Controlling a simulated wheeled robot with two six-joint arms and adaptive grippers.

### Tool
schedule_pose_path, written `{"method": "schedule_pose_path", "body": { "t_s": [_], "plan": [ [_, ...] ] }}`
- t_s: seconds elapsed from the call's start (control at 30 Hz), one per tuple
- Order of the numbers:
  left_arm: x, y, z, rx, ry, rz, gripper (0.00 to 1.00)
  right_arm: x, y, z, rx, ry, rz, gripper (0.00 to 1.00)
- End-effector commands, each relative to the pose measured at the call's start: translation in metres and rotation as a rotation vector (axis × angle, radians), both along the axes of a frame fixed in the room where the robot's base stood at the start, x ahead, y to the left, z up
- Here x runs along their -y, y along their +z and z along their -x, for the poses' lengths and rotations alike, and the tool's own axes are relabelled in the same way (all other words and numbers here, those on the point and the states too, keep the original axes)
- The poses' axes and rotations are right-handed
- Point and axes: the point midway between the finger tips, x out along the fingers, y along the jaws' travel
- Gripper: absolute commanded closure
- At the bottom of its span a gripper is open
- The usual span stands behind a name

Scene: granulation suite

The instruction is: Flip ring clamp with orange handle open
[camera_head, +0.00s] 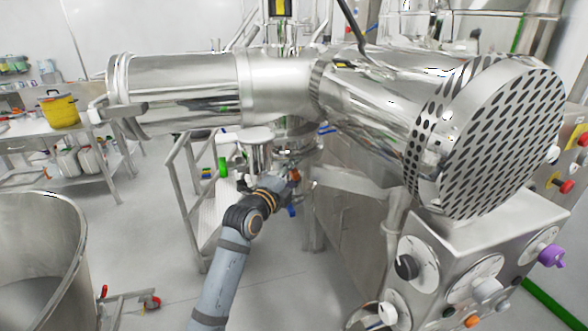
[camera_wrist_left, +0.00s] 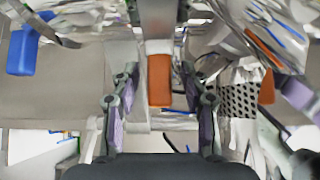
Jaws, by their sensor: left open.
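The orange handle (camera_wrist_left: 159,80) of the ring clamp stands upright in the left wrist view, between the two fingers of my left gripper (camera_wrist_left: 160,92). The gripper is open, with a gap on either side of the handle. In the head view the orange handle (camera_head: 296,174) is a small spot under the steel machine, by the end of my left arm. My left gripper (camera_head: 284,178) is small there and partly hidden among the fittings. The clamp's ring is hard to make out. My right gripper is not in view.
A blue handle (camera_wrist_left: 22,52) is at the upper left of the wrist view. Polished steel at the right shows another orange shape, perhaps a reflection. In the head view, a control box (camera_head: 470,270) stands right, a large steel bin (camera_head: 70,225) left, and railings (camera_head: 185,200) near my arm.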

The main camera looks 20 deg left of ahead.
Motion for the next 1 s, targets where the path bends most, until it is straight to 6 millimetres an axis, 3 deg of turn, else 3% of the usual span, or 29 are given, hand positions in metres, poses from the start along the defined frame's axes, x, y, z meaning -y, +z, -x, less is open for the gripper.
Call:
{"method": "schedule_pose_path", "body": {
  "t_s": [0.3, 0.63, 1.0],
  "plan": [
    [0.0007, -0.0007, -0.0034, 0.000, 0.000, 0.000, 0.56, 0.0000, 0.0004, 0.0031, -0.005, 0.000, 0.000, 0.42],
    [0.0005, -0.0007, -0.0033, 0.000, 0.000, 0.000, 1.00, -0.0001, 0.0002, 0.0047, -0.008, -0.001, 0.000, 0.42],
    [0.0003, -0.0017, -0.0033, -0.001, -0.002, 0.000, 1.00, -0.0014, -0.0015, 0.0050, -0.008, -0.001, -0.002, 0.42]
  ]
}}
